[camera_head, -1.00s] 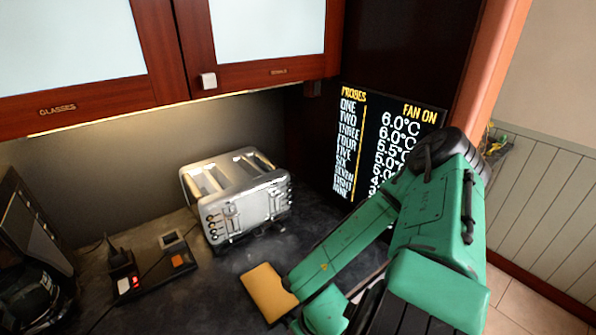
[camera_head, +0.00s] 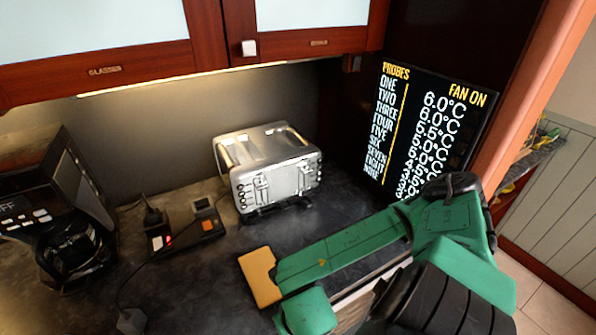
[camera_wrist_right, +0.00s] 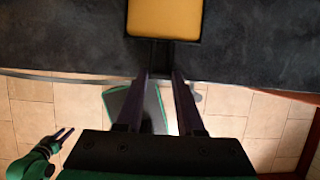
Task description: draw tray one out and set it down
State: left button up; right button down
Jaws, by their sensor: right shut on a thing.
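A tan slab (camera_head: 260,277) with rounded corners shows at the left end of my green right arm in the head view. In the right wrist view the tan slab (camera_wrist_right: 165,18) lies ahead over the dark counter, with a dark handle running back from it. My right gripper (camera_wrist_right: 160,74) is shut on that handle at the counter's edge; in the head view the arm hides it. I cannot tell from the frames whether the slab is tray one. My left gripper (camera_wrist_right: 62,137) appears small at lower left in the right wrist view, with its fingers apart and empty.
A silver toaster (camera_head: 275,170) stands on the dark counter (camera_head: 200,285) behind the slab. A coffee maker (camera_head: 70,245) and a small black device (camera_head: 185,232) with cables are to the left. A probe display (camera_head: 425,130) is at the right. Cupboards (camera_head: 300,40) hang above.

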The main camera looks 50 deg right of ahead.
aim_at(262, 332)
jog(key=shift+w+a+b, duration=0.3)
jog(key=shift+a+b, duration=0.05)
jog(key=shift+a, duration=0.4)
jog(key=shift+w+a+b, duration=0.25)
jog(key=shift+a+b, duration=0.05)
jog(key=shift+a, duration=0.4)
jog(key=shift+w+a+f+b, duration=0.1)
jog(key=shift+w+a+b, duration=0.15)
jog(key=shift+a+b, duration=0.35)
jog(key=shift+w+a+b, duration=0.2)
jog(key=shift+a+b, duration=0.15)
jog(key=shift+a, duration=0.4)
jog(key=shift+w+a+b, duration=0.25)
jog(key=shift+w+a, duration=0.05)
jog(key=shift+a, duration=0.55)
jog(key=shift+w+a+b, duration=0.25)
jog(key=shift+w+a, duration=0.05)
jog(key=shift+a, duration=0.5)
jog(key=shift+w+a+b, duration=0.25)
jog(key=shift+w+a, duration=0.05)
jog(key=shift+a, duration=0.55)
jog(key=shift+c, duration=2.2)
grip_release()
